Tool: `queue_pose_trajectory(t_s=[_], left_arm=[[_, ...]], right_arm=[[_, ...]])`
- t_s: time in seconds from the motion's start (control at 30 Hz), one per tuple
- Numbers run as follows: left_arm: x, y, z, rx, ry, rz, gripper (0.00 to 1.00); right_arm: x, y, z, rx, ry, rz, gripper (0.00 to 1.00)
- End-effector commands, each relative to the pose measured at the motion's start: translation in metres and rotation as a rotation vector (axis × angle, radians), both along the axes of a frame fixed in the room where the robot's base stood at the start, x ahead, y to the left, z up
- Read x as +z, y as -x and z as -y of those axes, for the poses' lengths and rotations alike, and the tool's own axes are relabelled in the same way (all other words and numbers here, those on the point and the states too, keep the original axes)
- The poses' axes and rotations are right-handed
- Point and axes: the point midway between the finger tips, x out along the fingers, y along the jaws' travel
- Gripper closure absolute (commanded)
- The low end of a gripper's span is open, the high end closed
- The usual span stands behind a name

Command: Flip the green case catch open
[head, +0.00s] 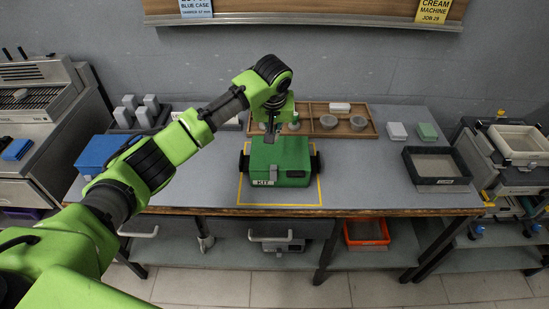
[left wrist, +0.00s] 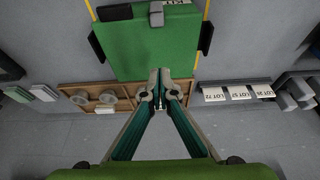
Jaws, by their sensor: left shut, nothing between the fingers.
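The green case (head: 280,157) stands on the bench inside a yellow outline, with a KIT label at its front left and black parts on both sides. In the left wrist view the green case (left wrist: 150,45) fills the upper middle. A small grey catch (left wrist: 156,15) shows near its front edge; in the head view a grey piece (head: 273,172) sits at the case's front. My left gripper (head: 270,135) is over the back of the case, pointing down. Its fingers (left wrist: 160,75) are shut and empty, apart from the catch. My right gripper is out of view.
A wooden tray (head: 369,131) with round grey parts lies behind the case. A blue box (head: 100,153) is at the left, and a black-rimmed bin (head: 437,181) at the right. The bench between case and bin is clear.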

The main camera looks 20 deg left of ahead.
Motion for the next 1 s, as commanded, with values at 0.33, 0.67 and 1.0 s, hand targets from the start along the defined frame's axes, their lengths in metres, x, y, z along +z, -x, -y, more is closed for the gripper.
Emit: queue_pose_trajectory(t_s=[0.33,0.67,1.0], left_arm=[[-0.006,-0.001,0.0,-0.002,0.0,-0.002,1.0],[-0.06,-0.019,-0.005,-0.001,0.001,-0.003,1.0],[-0.092,-0.027,-0.008,-0.004,-0.001,0.001,1.0]], right_arm=[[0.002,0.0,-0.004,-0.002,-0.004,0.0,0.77],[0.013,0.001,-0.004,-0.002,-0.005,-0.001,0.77],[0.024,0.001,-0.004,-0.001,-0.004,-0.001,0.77]])
